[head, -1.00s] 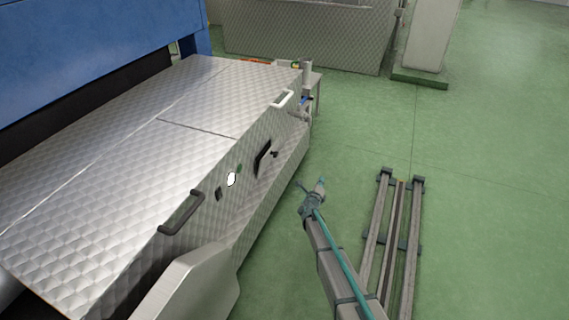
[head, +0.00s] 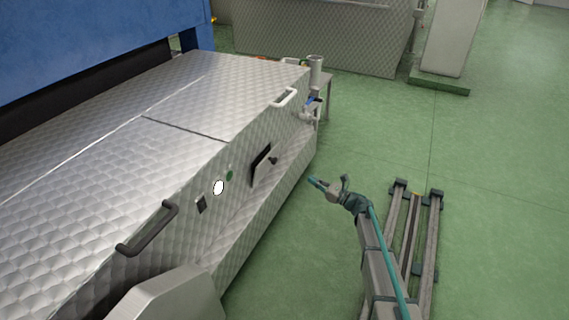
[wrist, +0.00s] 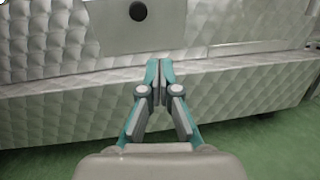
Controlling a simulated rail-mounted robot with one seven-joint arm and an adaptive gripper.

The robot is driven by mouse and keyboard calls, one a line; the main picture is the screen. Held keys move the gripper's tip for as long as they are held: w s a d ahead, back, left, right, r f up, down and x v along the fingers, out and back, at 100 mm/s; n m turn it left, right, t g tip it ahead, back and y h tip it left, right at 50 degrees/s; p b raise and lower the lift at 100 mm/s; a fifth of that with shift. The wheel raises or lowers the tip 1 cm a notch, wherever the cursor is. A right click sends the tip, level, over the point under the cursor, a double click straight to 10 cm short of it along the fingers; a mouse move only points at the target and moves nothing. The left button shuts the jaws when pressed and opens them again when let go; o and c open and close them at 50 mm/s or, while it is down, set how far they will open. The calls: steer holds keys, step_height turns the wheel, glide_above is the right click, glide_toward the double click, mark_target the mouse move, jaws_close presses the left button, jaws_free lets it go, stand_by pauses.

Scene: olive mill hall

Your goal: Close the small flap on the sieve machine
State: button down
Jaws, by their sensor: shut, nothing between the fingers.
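The sieve machine (head: 190,110) is a long quilted-metal box at the left in the head view. The small flap (head: 262,172), a plain grey plate with a dark knob (head: 274,160), is on its side face. A dark gap shows along the flap's upper left edge, so it looks ajar. In the wrist view the flap (wrist: 110,30) is at the top, its knob (wrist: 138,11) near the upper edge. My gripper (head: 315,182) is right of the flap, pointing at the machine. In the wrist view my gripper (wrist: 160,64) is shut and empty, its tips below the flap's lower edge.
A dark handle (head: 150,232) and a white handle (head: 286,97) stick out from the machine. A pipe and valve (head: 312,105) stand at its far end. Floor rails (head: 415,240) lie at the right. Green floor (head: 370,135) between is clear.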

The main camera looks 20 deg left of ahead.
steer(key=a+r+b, duration=0.2)
steer(key=a, duration=0.5)
steer(key=a+r+n+g+y+b, duration=0.1)
steer(key=a+r+b, duration=0.1)
steer(key=a, duration=0.4)
steer(key=shift+s+a+r+g+b, duration=0.2)
steer(key=shift+a+r+g+b, duration=0.1)
steer(key=shift+a+b, duration=0.1)
